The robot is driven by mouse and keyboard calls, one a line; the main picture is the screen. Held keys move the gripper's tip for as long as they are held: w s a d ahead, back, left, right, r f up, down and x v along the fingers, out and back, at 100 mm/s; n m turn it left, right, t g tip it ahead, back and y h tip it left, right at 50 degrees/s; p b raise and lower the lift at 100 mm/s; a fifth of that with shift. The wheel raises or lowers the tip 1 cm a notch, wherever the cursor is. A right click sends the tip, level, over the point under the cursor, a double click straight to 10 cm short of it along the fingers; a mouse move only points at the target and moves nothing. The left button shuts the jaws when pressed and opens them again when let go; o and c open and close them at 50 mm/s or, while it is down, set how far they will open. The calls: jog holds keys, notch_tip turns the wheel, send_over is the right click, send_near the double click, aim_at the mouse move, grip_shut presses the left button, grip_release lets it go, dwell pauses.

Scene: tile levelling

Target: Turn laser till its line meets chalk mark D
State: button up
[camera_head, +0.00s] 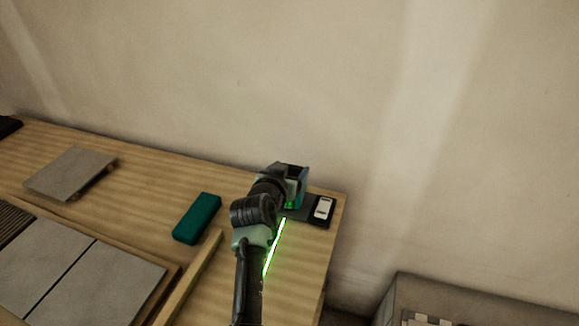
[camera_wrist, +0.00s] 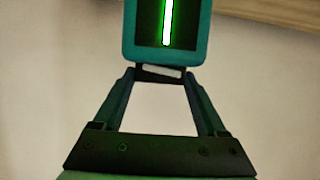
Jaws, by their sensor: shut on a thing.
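The laser (camera_wrist: 132,38) is a teal housing with a dark front window and a bright green glow, at the top of the wrist view. My gripper (camera_wrist: 160,72) is shut on the laser there. In the head view my gripper (camera_head: 284,182) is at the far right end of the table, and my arm hides most of the laser. The green laser line (camera_head: 274,248) runs along the table top from the laser toward the near edge. I cannot make out chalk mark D in either view.
A dark plate with a white-topped item (camera_head: 323,208) lies by the table's right end. A teal block (camera_head: 197,218), a wooden strip (camera_head: 188,279), grey tiles (camera_head: 98,286) and a raised grey slab (camera_head: 70,172) lie left on the wooden table (camera_head: 150,150). A wall stands behind.

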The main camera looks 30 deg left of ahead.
jog(key=shift+r+n+y+p, duration=0.2)
jog(key=shift+n+y+p, duration=0.4)
jog(key=shift+p, duration=0.3)
jog(key=shift+f+n+g+y+p, duration=0.15)
jog(key=shift+n+g+y+p, duration=0.25)
jog(key=shift+p, duration=0.1)
jog(key=o, duration=1.3)
jog(key=shift+s, duration=0.1)
jog(key=p+v, duration=0.1)
jog(key=v, duration=1.1)
jog(key=shift+s+d+p, duration=0.25)
jog(key=shift+d+p, duration=0.05)
jog(key=shift+d, duration=0.05)
